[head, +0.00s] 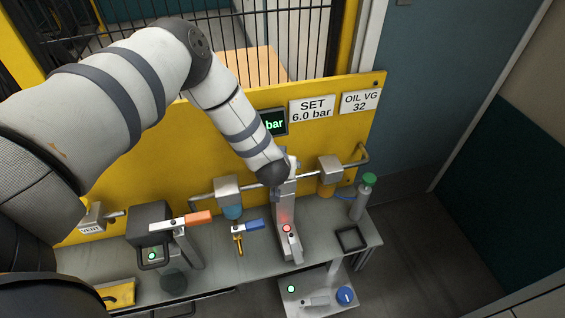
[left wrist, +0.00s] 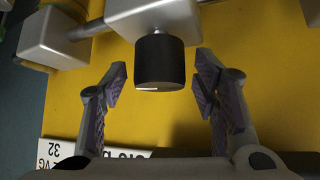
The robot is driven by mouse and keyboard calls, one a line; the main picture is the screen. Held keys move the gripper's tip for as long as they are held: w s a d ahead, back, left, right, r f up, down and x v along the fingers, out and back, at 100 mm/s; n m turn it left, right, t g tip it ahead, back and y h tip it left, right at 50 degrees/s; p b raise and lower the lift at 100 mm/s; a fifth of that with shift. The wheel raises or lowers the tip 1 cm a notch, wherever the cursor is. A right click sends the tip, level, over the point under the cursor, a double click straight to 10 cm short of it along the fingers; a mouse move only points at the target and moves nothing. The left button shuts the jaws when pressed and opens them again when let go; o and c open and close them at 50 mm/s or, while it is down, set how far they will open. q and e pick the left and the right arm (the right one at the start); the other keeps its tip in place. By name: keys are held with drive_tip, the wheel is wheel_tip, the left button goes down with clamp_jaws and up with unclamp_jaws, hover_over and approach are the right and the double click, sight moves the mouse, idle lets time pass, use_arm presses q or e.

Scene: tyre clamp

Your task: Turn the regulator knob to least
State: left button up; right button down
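The regulator knob (left wrist: 160,62) is a black cylinder with a short white mark near its lower edge. It hangs below a light grey block (left wrist: 155,15) in the left wrist view. My left gripper (left wrist: 161,85) is open, with one finger on each side of the knob and visible gaps to both. In the head view my left arm reaches across to the pipe line, and its wrist hides the knob. The green-lit display (head: 274,122) reads "bar"; my arm covers its number. My right gripper is not in view.
A yellow panel (head: 150,145) stands behind the pipe, with a "SET 6.0 bar" sign (head: 312,108) and an "OIL VG 32" sign (head: 360,101). Below are an orange-handled lever (head: 198,217), a blue-handled valve (head: 248,225), a red-lit post (head: 287,235) and a green-capped bottle (head: 363,198).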

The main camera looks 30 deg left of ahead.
use_arm(q)
drive_tip(key=c, duration=1)
